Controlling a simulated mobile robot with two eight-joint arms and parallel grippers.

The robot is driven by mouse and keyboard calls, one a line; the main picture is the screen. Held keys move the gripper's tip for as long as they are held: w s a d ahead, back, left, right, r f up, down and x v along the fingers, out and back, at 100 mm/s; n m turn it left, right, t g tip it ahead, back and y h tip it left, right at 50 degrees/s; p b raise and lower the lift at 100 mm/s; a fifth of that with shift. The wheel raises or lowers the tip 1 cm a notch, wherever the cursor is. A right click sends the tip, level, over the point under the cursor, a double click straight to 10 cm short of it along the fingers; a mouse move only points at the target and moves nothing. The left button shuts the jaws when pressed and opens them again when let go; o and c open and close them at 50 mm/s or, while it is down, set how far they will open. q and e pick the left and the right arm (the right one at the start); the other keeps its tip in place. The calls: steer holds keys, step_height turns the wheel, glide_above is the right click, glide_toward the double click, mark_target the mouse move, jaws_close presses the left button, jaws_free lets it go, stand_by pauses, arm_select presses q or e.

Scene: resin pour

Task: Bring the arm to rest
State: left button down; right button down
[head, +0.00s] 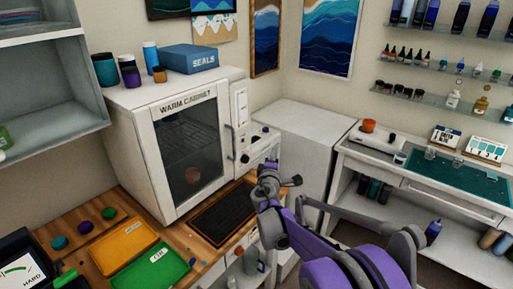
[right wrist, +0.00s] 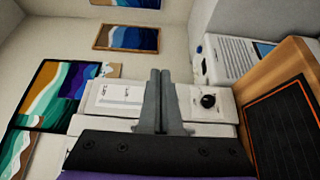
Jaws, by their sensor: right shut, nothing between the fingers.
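My right arm is purple and grey and reaches up from the bottom right in the head view. Its gripper (head: 268,172) is in front of the right side of the white warm cabinet (head: 153,128). In the right wrist view the two grey fingers of the right gripper (right wrist: 160,78) lie together, shut, with nothing between them. Behind them is a white panel with a black knob (right wrist: 208,101). The left gripper shows in neither view.
A wooden counter (head: 215,262) holds a black mat (head: 222,213), a yellow tray (head: 122,245) and a green tray (head: 156,271). A blue SEALS box (head: 190,58) and cups stand on the cabinet. A white bench (head: 430,185) with a teal mat is at the right.

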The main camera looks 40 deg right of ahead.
steer(key=s+a+f+m+g+y, duration=0.2)
steer(key=s+a+f+y, duration=0.2)
steer(key=s+a, duration=0.4)
steer(key=s+a+f+m+g+y, duration=0.2)
steer(key=s+a+f+y, duration=0.3)
steer(key=a, duration=1)
steer(key=s+a+f+m+g+y, duration=0.2)
steer(key=s+a+f+m+y, duration=0.2)
steer(key=s+a+f, duration=0.4)
steer(key=s+a, duration=0.4)
steer(key=shift+a, duration=0.35)
steer(key=shift+s+d+f, duration=0.1)
steer(key=shift+d, duration=0.05)
